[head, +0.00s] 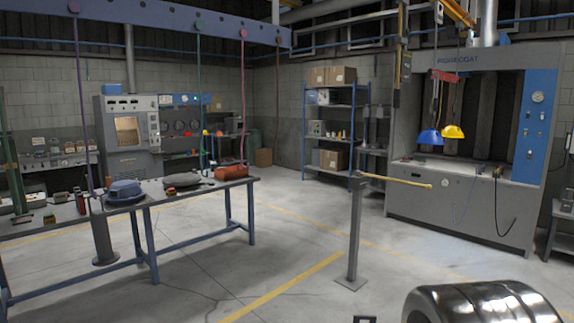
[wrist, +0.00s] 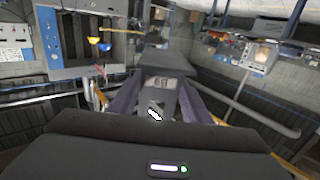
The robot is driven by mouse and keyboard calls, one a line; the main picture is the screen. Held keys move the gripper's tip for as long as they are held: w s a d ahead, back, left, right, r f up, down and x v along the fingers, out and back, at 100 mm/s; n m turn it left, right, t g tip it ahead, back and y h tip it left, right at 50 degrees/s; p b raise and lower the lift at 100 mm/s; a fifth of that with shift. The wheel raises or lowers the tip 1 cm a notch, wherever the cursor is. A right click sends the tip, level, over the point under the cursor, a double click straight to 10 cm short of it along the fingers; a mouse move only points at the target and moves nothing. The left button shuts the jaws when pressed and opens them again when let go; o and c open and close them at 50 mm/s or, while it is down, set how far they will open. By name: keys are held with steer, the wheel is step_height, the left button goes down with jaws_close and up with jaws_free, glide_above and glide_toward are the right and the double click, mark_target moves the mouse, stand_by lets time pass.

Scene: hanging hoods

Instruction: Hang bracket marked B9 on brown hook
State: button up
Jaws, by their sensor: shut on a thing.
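In the wrist view my gripper (wrist: 158,97) is shut on a dark grey bracket (wrist: 168,62). The bracket's pale label looks like B9 turned upside down. A black and white patch shows lower on it, between the fingers. In the head view a brown disc (head: 278,40) sits at the right end of the overhead beam, with a thin brown line hanging below it. I cannot make out the shape of its lower end. The bracket is apart from it. I cannot make out the gripper or bracket in the head view.
Purple (head: 73,7), green (head: 197,25) and pink (head: 242,33) discs with hanging lines share the beam (head: 150,12). A blue-legged table (head: 150,202) stands below. A post (head: 355,230) with a yellow bar stands mid-right. Blue (head: 430,138) and yellow (head: 452,132) hoods hang by the booth.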

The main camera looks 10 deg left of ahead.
steer(key=shift+d, duration=0.1)
steer(key=d, duration=0.3)
steer(key=shift+d, duration=0.4)
